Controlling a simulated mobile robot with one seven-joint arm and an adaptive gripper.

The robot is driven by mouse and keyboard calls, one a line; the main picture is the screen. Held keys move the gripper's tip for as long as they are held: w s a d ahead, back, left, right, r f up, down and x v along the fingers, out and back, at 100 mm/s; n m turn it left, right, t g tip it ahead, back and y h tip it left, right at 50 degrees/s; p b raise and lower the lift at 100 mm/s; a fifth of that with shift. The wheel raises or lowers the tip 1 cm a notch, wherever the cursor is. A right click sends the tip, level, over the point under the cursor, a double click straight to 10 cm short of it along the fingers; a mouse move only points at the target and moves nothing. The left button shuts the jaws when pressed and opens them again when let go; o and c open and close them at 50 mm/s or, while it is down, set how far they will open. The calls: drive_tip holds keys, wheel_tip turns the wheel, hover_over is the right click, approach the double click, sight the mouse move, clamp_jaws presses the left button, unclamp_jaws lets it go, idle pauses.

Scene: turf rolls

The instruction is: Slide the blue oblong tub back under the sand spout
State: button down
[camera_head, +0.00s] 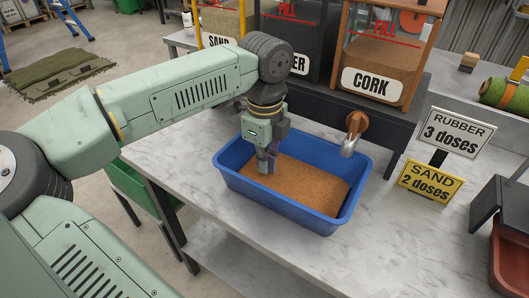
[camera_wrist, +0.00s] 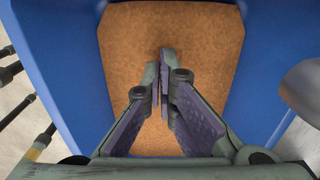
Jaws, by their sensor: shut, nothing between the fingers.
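The blue oblong tub (camera_head: 285,206) stands upright on the grey worktop below the cork hopper, with brown-orange granules (camera_head: 308,184) spread over its floor. In the wrist view the tub's blue wall (camera_wrist: 65,60) surrounds the granules. My gripper (camera_head: 267,166) points down inside the tub, towards its left end. Its fingers are shut with nothing between them; the wrist view shows the tips (camera_wrist: 161,58) together over the granules. I cannot tell whether they touch the granules or a wall. The sand hopper (camera_head: 219,22) is at the back left; its spout is hidden behind my arm.
The cork hopper (camera_head: 378,65) has a metal spout (camera_head: 350,146) just behind the tub's right end. Signs for rubber (camera_head: 457,133) and sand doses (camera_head: 430,183) stand to the right. The worktop left of the tub (camera_head: 180,155) is clear. A green crate (camera_head: 135,188) is below.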

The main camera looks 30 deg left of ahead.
sight(248, 170)
wheel_tip(248, 170, down, 3)
drive_tip(key=shift+r+b, duration=0.2)
drive_tip(key=shift+b, duration=0.1)
drive_tip(key=a+p, duration=0.2)
drive_tip(key=a, duration=0.1)
drive_tip(key=shift+a+r, duration=0.1)
drive_tip(key=shift+r, duration=0.25)
drive_tip(key=shift+a+f, duration=0.15)
drive_tip(key=shift+a, duration=0.3)
drive_tip(key=shift+w+a+f, duration=0.1)
drive_tip(key=shift+a, duration=0.25)
drive_tip(key=a+b, duration=0.1)
drive_tip(key=a, duration=1.7)
drive_tip(key=shift+w, duration=0.1)
drive_tip(key=shift+d, duration=0.1)
drive_tip(key=shift+d, duration=0.1)
